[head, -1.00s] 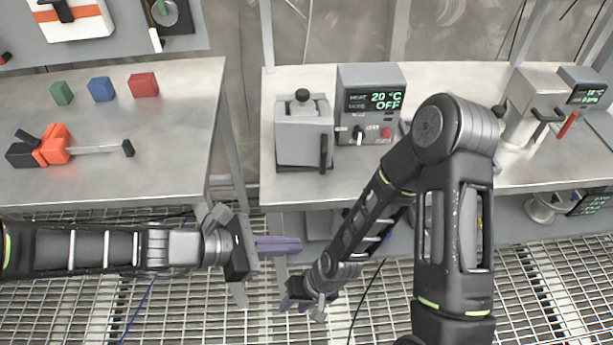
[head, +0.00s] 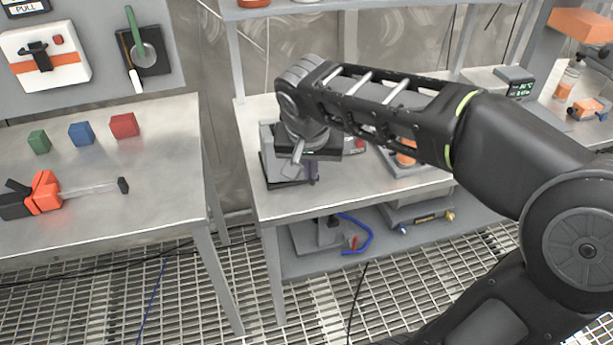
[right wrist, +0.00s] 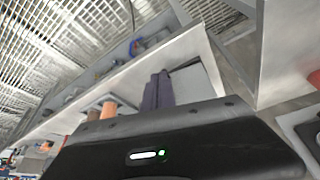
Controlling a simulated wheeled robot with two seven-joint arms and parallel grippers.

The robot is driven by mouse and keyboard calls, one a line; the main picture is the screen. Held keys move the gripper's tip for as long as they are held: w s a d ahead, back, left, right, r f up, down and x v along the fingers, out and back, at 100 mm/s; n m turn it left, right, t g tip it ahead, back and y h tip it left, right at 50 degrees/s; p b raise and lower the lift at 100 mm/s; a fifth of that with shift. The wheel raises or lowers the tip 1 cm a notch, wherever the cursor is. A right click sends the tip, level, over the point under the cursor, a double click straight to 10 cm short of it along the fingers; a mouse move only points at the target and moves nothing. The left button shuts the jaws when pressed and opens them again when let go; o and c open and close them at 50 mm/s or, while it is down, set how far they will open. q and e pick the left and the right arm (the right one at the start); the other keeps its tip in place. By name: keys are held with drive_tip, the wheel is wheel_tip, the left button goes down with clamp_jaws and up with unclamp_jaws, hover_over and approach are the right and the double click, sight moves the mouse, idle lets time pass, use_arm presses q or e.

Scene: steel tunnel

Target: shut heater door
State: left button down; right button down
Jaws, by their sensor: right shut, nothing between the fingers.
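The heater (head: 268,142) is a grey box on the right-hand steel table. My right forearm and wrist cover most of it, and only its left side and lower front edge show. Its door and dark handle are hidden, so I cannot tell how far the door stands open. In the right wrist view the purple fingers (right wrist: 157,90) are together and empty, beside a light grey surface. I cannot tell whether they touch it. My left gripper is out of the head view.
The left table (head: 150,180) holds green, blue and red blocks (head: 123,125) and an orange-black tool (head: 46,190). A gap separates the tables. The lower shelf (head: 290,262) carries a blue hose (head: 357,235). The control box is mostly hidden behind my arm.

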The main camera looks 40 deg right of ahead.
drive_tip(key=shift+f, duration=0.1)
drive_tip(key=p, duration=0.2)
hover_over(313, 184)
drive_tip(key=s+a, duration=0.2)
drive_tip(key=shift+f, duration=4.55)
drive_tip(key=shift+w+d, duration=0.15)
drive_tip(key=shift+d, duration=0.05)
drive_tip(key=shift+w+d+f+b, duration=0.1)
drive_tip(key=shift+d+f+b, duration=0.1)
drive_tip(key=shift+b, duration=0.4)
drive_tip(key=shift+w+d+r+b, duration=0.15)
drive_tip(key=shift+w+d+b, duration=0.1)
drive_tip(key=shift+d+b, duration=0.15)
drive_tip(key=shift+w+d+r+b, duration=0.1)
drive_tip(key=shift+w+d+b, duration=0.15)
drive_tip(key=shift+d, duration=0.2)
